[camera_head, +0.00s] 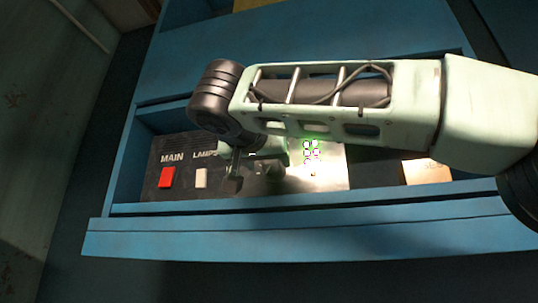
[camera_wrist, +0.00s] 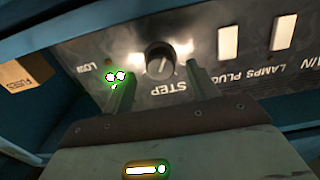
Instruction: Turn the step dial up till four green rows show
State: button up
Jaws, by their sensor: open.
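The step dial (camera_wrist: 160,60) is a round black knob on a grey panel, with the word STEP printed beside it in the wrist view. My gripper (camera_wrist: 160,68) is open, with one finger on each side of the dial; I cannot tell whether either finger touches it. In the head view my gripper (camera_head: 255,174) is low over the panel and mostly hides the dial. A small display (camera_head: 311,152) with bright, green-edged marks is just right of the gripper. Its rows are too small to count surely. In the wrist view one finger partly covers the lit marks (camera_wrist: 116,77).
The panel (camera_head: 335,178) sits in a recess of a blue console, behind a raised blue front ledge (camera_head: 300,233). A red MAIN switch (camera_head: 166,177) and a white LAMPS switch (camera_head: 201,178) are at left. A pale FUSES label (camera_wrist: 27,75) is at the other end.

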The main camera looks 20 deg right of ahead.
aim_at(273, 168)
jog(key=shift+p+x, duration=0.35)
jog(key=shift+x, duration=0.9)
jog(key=c, duration=1)
jog(key=shift+f+b, duration=0.15)
jog(key=shift+b, duration=0.3)
